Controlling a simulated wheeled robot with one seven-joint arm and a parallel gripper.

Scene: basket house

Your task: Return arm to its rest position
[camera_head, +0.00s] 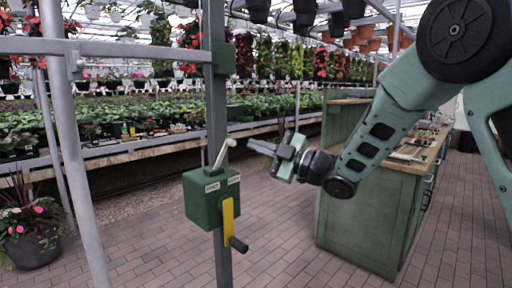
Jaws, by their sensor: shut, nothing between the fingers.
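My arm reaches in from the upper right of the head camera view. My gripper (262,147) is at its end, near the middle of the picture, shut and empty. It points left, toward a green control box (203,203) on a grey-green post (217,110). The box has a pale lever (223,153) on top, tilted up to the right, and a yellow crank (229,217) with a dark handle on its front. The fingertips appear a little to the right of the lever, with a gap between them in the picture. The depth between them is hard to tell.
A green cabinet (358,208) with a wooden top stands behind and below my arm. Grey pipes (76,150) stand at the left. A potted plant (34,240) sits at the lower left. Plant benches (110,150) run behind. The brick floor (285,250) in front is clear.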

